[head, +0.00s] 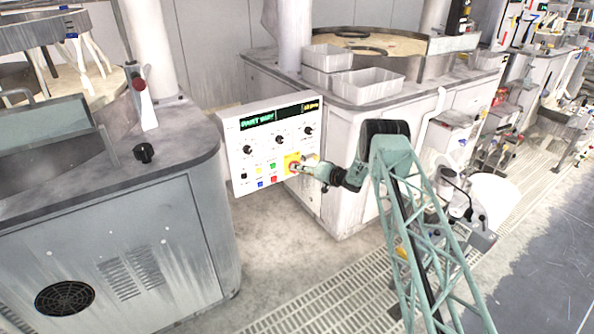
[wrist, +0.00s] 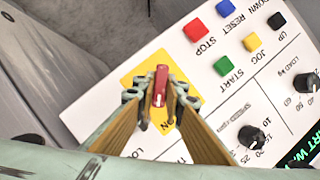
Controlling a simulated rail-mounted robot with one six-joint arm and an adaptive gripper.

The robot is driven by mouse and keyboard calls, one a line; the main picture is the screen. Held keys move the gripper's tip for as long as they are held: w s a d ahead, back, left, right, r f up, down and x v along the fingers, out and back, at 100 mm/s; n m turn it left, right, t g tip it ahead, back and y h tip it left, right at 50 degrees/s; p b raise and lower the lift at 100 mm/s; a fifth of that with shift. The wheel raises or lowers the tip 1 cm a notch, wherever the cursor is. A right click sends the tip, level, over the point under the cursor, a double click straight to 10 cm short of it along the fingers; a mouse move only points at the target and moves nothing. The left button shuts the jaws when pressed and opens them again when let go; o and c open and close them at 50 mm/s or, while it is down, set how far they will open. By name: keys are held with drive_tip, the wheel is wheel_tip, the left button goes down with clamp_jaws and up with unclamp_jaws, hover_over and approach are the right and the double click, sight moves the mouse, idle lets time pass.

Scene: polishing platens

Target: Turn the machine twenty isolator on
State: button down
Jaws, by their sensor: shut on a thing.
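The isolator is a red handle (wrist: 160,84) on a yellow plate (wrist: 147,62) on the white control panel (wrist: 95,110). In the wrist view the handle stands nearly upright in the picture, with a pale mark at its lower end. My gripper (wrist: 160,97) is shut on the handle, one finger at each side. In the head view my gripper (head: 300,168) is at the panel's lower right, over the yellow plate (head: 291,160), and hides much of the handle.
Coloured push buttons, among them a red stop button (wrist: 196,30) and a green start button (wrist: 223,66), sit close beside the isolator. Black knobs (wrist: 252,137) are farther off. A grey machine cabinet (head: 130,250) stands left; white bins (head: 367,86) rest on the machine behind.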

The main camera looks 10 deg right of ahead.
drive_tip(key=shift+r, duration=0.1)
drive_tip(key=c, duration=2.7)
unclamp_jaws()
drive_tip(key=shift+d, duration=0.1)
drive_tip(key=shift+v, duration=5.95)
